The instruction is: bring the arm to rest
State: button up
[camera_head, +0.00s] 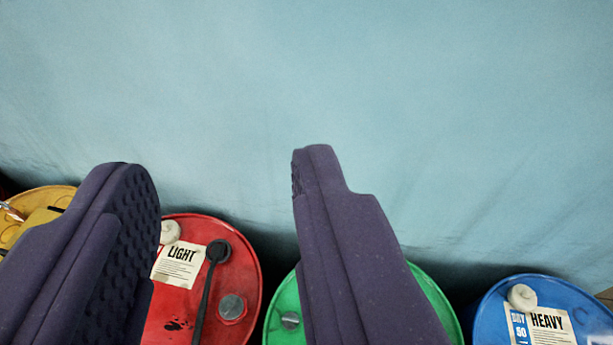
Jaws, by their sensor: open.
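My gripper (220,158) shows as two dark purple fingers, set wide apart with nothing between them. The left finger has a studded inner face. The fingers stand in front of a row of drums, and the right finger hides much of the green drum (285,309). I cannot tell how far the fingers are from the drums.
A red drum (241,268) with a "LIGHT" label and a black long-handled tool (206,285) lying on its top shows between the fingers. A blue drum (490,318) labelled "HEAVY" is at right, a yellow drum (52,193) at left. A plain pale blue wall (420,90) rises behind.

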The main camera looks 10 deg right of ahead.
jog(key=shift+w+f, duration=0.1)
jog(key=shift+w, duration=0.05)
notch_tip(320, 180, down, 15)
jog(key=b, duration=1.5)
jog(key=shift+f, duration=0.2)
